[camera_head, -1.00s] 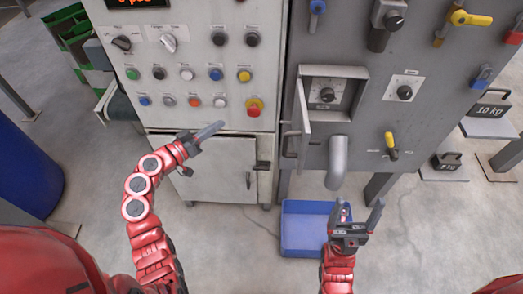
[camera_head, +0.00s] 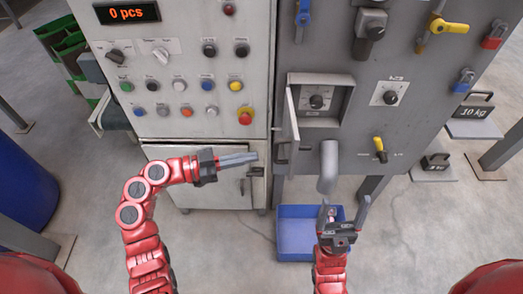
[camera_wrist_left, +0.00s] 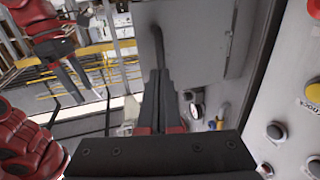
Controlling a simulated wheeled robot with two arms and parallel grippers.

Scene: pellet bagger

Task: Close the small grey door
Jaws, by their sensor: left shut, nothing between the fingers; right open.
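The small grey door (camera_head: 292,116) stands open in the head view, swung outward on the left side of a square recess with a dial (camera_head: 316,102). My left gripper (camera_head: 256,157) is shut and empty. In the head view it points right, to the left of the door and lower in the picture; contact is not visible. It also shows shut in the left wrist view (camera_wrist_left: 160,75). My right gripper (camera_head: 345,207) is open and empty, in front of the blue bin, below and right of the door.
A grey spout (camera_head: 328,168) hangs below the recess, above a blue bin (camera_head: 297,240). A yellow-handled lever (camera_head: 379,148) is at the right. The button panel with a red emergency stop (camera_head: 246,116) is left of the door. A lower cabinet door (camera_head: 215,190) is behind my left gripper.

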